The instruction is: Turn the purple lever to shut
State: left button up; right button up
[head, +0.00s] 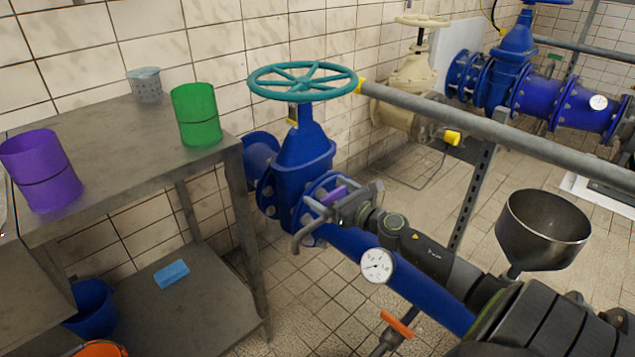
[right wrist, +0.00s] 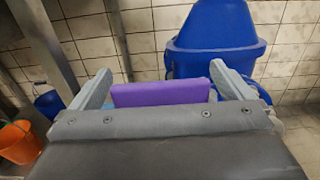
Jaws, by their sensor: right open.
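The purple lever (head: 333,195) is a flat plate beside the blue valve body, above the blue pipe. In the right wrist view the purple lever (right wrist: 160,93) stands between my two fingers, with a gap on each side. My right gripper (head: 318,213) is open around the lever, and its wrist view (right wrist: 162,82) shows no finger pressed on it. The gripper's body hides the lower part of the lever and its mount. My left gripper is not in view.
The blue valve (head: 305,165) with a teal handwheel (head: 305,80) stands just behind the lever. A gauge (head: 377,265) and an orange handle (head: 397,323) are on the pipework nearer me. A metal table (head: 120,150) with cups is at left; a funnel (head: 542,230) is at right.

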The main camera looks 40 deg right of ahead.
jog(key=shift+w, duration=0.45)
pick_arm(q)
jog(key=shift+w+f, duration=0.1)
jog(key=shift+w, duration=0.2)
pick_arm(e)
jog(key=c, duration=0.9)
jog(key=shift+r, duration=0.1)
pick_arm(q)
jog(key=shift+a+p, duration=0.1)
jog(key=shift+p, duration=0.3)
